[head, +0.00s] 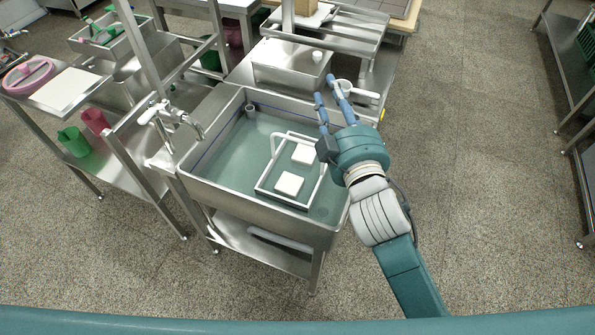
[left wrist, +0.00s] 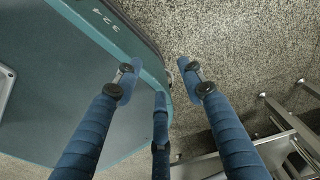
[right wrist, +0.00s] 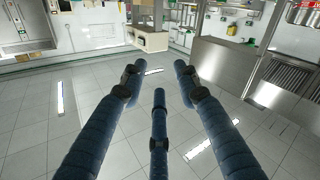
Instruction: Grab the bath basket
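The bath basket (head: 282,198) is a white open frame with a raised handle, sitting in the water of a steel sink (head: 250,208). Two white square blocks (head: 289,184) lie inside its outline. My right gripper (head: 326,88) is over the sink's right side, to the right of and beyond the basket, apart from it. Its blue fingers are spread and empty, as the right wrist view (right wrist: 157,70) also shows. My left gripper (left wrist: 158,68) is outside the head view. In the left wrist view its fingers are spread and empty, near my own base.
A tap (head: 170,118) stands at the sink's left edge. A small grey cup (head: 249,110) is in the sink's far corner. A white long-handled ladle or pan (head: 358,91) lies beyond my right gripper.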

